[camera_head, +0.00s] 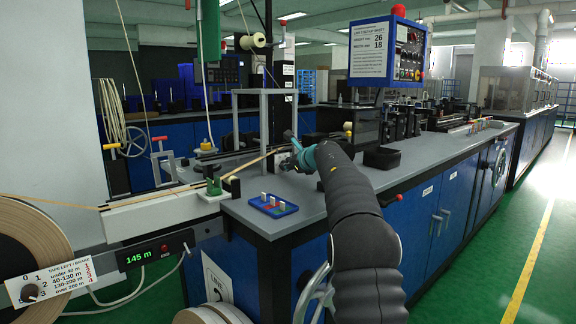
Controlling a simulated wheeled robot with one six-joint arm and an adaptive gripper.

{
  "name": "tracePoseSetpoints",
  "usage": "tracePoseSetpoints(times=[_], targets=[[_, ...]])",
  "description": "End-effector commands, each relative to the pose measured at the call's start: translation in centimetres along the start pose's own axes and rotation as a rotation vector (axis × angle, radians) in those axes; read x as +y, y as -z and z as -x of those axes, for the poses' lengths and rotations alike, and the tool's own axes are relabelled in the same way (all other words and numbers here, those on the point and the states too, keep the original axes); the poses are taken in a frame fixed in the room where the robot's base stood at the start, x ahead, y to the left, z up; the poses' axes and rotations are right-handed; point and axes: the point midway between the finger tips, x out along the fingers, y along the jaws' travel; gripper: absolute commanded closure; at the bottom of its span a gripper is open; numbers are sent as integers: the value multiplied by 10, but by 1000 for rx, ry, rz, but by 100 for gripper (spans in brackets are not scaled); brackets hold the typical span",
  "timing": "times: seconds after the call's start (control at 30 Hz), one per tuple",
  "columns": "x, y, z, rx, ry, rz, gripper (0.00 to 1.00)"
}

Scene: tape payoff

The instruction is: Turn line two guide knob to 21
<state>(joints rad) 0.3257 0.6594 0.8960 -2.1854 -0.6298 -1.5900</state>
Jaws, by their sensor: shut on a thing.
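My gripper (288,163) is at the far end of my dark arm, low over the grey bench beside the line's tape guide. It is shut on a small part there, apparently the line two guide knob. The gripper and arm hide most of that knob, and I cannot read its scale or setting. A pale tape (248,165) runs up to the guide from the left. A white setup sheet (370,50) on the blue panel above the bench shows the numbers 26 and 18.
A blue tray (287,212) with small blocks lies on the near bench. A black bin (381,157) stands right of my arm. A tape reel (20,270), a knob plate (50,282) and a green 145 m display (135,257) are at left. The green floor (470,270) at right is clear.

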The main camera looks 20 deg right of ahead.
Motion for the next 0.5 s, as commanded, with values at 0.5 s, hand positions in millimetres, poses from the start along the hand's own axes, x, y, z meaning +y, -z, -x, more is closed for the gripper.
tracePoseSetpoints(times=[0.5], targets=[[-5, 2, -1, -8, -179, -453, 100]])
